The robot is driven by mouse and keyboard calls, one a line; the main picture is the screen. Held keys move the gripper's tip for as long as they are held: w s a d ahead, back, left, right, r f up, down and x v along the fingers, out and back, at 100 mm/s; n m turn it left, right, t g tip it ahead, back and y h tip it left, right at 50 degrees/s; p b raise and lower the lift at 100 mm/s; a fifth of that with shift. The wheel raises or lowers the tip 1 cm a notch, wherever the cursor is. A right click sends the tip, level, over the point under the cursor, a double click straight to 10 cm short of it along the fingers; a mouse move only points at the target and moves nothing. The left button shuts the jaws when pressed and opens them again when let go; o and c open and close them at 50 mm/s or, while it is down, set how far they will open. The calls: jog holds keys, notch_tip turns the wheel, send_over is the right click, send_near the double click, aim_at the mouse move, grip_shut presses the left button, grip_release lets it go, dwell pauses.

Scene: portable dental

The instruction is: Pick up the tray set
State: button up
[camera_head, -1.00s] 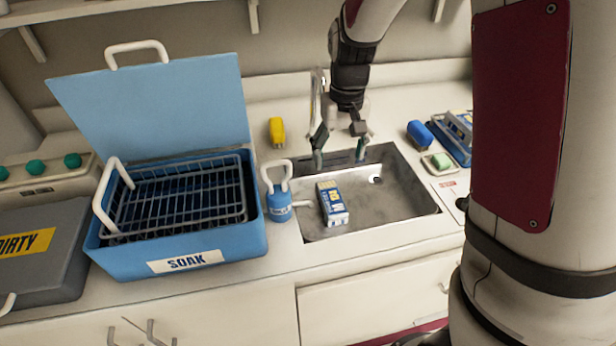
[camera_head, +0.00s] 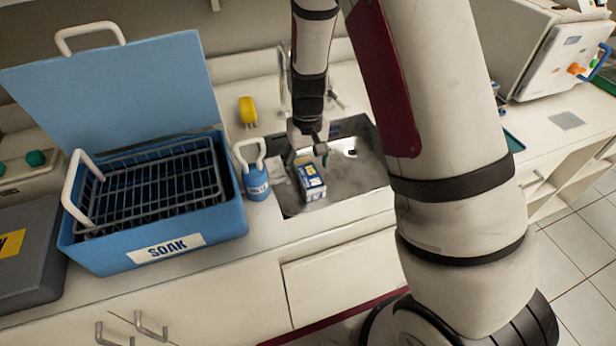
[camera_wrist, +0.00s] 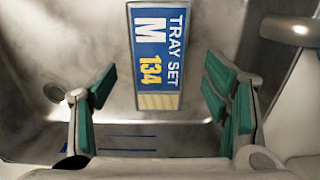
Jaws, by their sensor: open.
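The tray set (camera_head: 311,179) is a small box with a blue, white and yellow label. It lies in the metal sink, near its left side. In the wrist view the tray set (camera_wrist: 157,55) shows "TRAY SET M 134", and its lower end reaches between the open green fingers. My gripper (camera_head: 307,158) is above the sink, pointing down at the box. In the wrist view my gripper (camera_wrist: 163,110) is open, with a gap between each finger row and the box. Whether the fingers are level with the box I cannot tell.
A blue SOAK bin (camera_head: 218,222) with a wire basket and raised lid stands left of the sink (camera_head: 347,206). A blue bottle (camera_head: 256,184) with a white handle stands between them. A yellow item (camera_head: 248,112) and the faucet (camera_head: 282,90) are behind.

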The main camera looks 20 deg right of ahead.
aim_at(308, 172)
jog(key=shift+f, duration=1.75)
jog(key=c, duration=1.6)
jog(key=shift+r, duration=0.15)
